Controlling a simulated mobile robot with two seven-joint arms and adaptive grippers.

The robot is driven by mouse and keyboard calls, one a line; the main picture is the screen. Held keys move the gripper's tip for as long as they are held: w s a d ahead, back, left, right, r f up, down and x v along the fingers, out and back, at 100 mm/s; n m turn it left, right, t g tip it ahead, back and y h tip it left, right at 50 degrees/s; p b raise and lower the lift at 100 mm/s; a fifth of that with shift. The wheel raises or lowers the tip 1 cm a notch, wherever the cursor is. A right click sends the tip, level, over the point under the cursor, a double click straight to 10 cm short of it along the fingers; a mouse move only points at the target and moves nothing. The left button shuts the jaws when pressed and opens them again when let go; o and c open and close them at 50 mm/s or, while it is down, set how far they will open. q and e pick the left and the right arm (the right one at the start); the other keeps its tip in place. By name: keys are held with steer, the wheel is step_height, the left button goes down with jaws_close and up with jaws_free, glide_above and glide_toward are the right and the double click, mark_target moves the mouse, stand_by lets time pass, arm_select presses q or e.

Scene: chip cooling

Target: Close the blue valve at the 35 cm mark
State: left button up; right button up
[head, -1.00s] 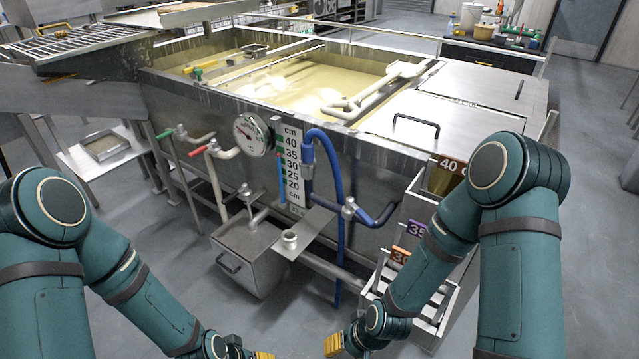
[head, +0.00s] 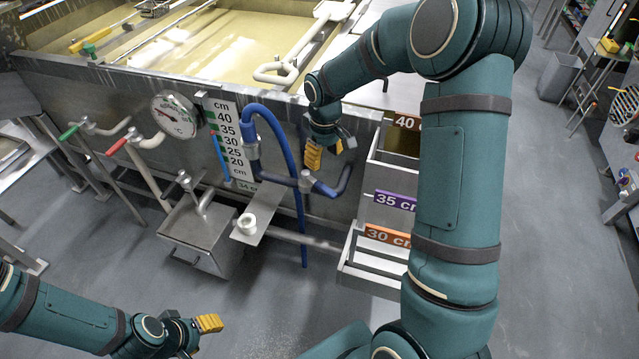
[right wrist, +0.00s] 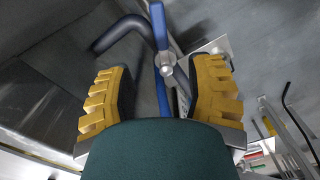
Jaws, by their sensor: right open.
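The blue valve (head: 306,181) has a grey metal hub, with dark blue pipe beside it and a blue hose behind it on the tank's front. In the right wrist view the valve (right wrist: 166,65) lies between my fingers, farther off, with a blue bar running up from the hub. My right gripper (head: 325,152) is open and empty, above and slightly right of the valve, apart from it. The level gauge (head: 228,140) has marks from 20 to 40; its blue column ends near the 30 to 35 marks. My left gripper (head: 208,323) is low at left, its jaw gap unclear.
Red (head: 116,146) and green (head: 69,133) valve handles and a round dial (head: 174,115) are left of the gauge. A metal box (head: 197,235) hangs below. Bins labelled 40, 35 (head: 394,200) and 30 cm stand right of the valve.

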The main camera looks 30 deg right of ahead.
mark_target(323, 187)
step_height(323, 187, down, 12)
steer(key=shift+r+b, duration=0.15)
steer(key=shift+b, duration=0.95)
jaws_close()
